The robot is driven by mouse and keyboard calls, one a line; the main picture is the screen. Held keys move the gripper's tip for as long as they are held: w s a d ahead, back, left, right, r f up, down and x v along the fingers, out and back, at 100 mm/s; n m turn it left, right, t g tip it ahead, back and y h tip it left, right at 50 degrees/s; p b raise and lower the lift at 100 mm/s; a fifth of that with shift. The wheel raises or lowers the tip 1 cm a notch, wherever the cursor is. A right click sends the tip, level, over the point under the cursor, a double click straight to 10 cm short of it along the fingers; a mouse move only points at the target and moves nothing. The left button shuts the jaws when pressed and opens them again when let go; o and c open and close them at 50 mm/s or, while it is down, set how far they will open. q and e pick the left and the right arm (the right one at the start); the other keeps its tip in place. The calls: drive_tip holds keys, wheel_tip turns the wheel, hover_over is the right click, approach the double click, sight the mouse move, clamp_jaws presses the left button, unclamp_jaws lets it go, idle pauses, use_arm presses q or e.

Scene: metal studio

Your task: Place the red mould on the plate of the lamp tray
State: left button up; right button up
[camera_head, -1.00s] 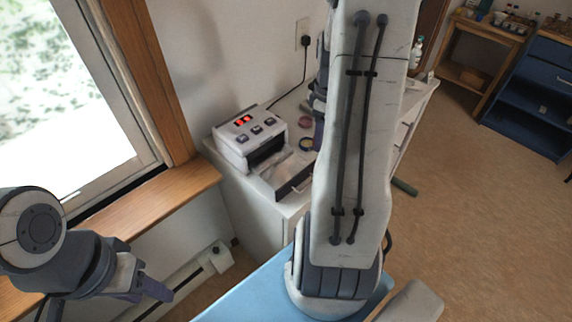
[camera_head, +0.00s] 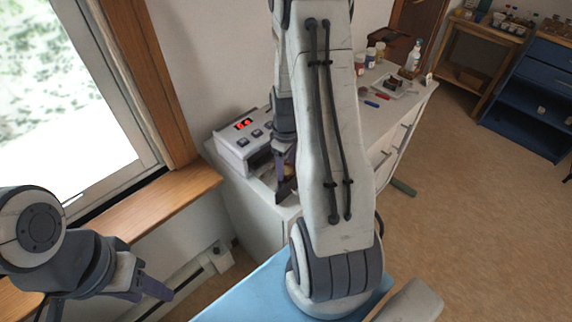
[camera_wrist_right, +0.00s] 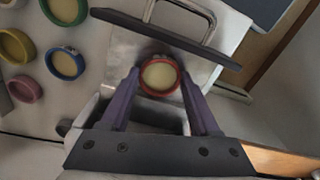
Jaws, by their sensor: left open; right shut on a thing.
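The red mould (camera_wrist_right: 143,87), a small round ring with a cream filling, sits between the fingertips of my right gripper (camera_wrist_right: 160,78) in the right wrist view. The gripper is shut on it. The mould is over the metal plate of the lamp tray (camera_wrist_right: 204,73); I cannot tell whether it touches the plate. The tray is pulled out, with a dark front panel and handle. In the head view the white lamp box (camera_head: 236,150) shows a red display, and my right gripper (camera_head: 284,190) is at its front. My left gripper (camera_head: 153,294) is open and empty, at lower left.
Blue (camera_wrist_right: 66,63), yellow (camera_wrist_right: 14,46), pink (camera_wrist_right: 25,89) and green-rimmed (camera_wrist_right: 65,8) moulds lie left of the tray in the wrist view. Jars, a bottle (camera_head: 412,58) and small items stand further along the white counter (camera_head: 350,135). A window is at left.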

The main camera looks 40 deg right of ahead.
sight(286, 171)
drive_tip(key=o, duration=1.3)
drive_tip(key=shift+f, duration=0.15)
wheel_tip(286, 171, up, 12)
drive_tip(key=s+a+r+n, duration=0.1)
drive_tip(key=s+a+r, duration=0.1)
drive_tip(key=a, duration=0.6)
drive_tip(key=s+a+r+n, duration=0.1)
drive_tip(key=s+a, duration=0.2)
drive_tip(key=a, duration=0.6)
drive_tip(key=s+a+r+n, duration=0.1)
drive_tip(key=s+a+r, duration=0.1)
drive_tip(key=a, duration=0.6)
drive_tip(key=shift+y, duration=0.5)
drive_tip(key=s+a, duration=0.2)
drive_tip(key=s, duration=0.1)
drive_tip(key=s+a, duration=0.2)
drive_tip(key=s, duration=0.1)
drive_tip(key=s+a, duration=0.2)
drive_tip(key=s, duration=0.1)
drive_tip(key=shift+s+b, duration=0.25)
drive_tip(key=shift+b, duration=0.05)
